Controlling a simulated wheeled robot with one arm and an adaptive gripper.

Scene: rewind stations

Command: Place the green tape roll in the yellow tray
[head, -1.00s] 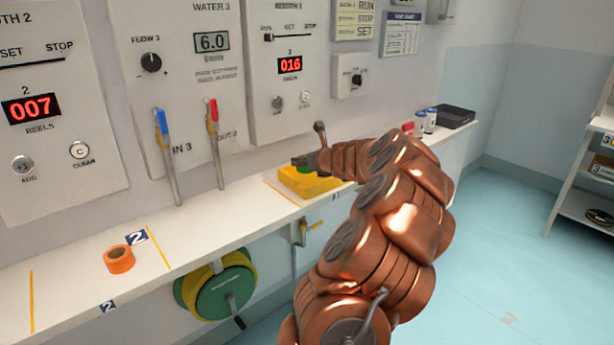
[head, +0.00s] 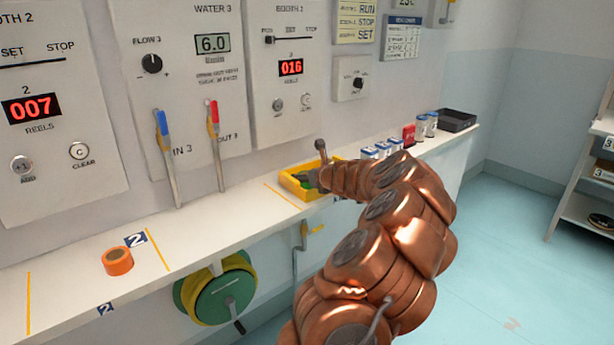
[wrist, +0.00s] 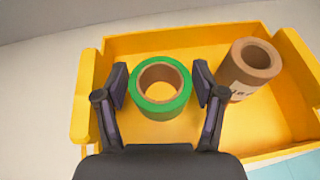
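The green tape roll (wrist: 162,88), with a brown core, is inside the yellow tray (wrist: 190,40) in the wrist view, its hole facing up and tray floor showing through it. My gripper (wrist: 161,86) has one finger on each side of the roll, with a narrow gap at both sides, so it is open around the roll. In the head view my gripper (head: 308,178) reaches down into the yellow tray (head: 290,187) on the shelf; my arm hides part of the tray there.
A brown roll (wrist: 256,60) is also in the tray, to the right of the green one. An orange tape roll (head: 117,261) sits on the shelf at left. Several small containers, a red item (head: 408,134) and a black tray (head: 457,120) are farther right.

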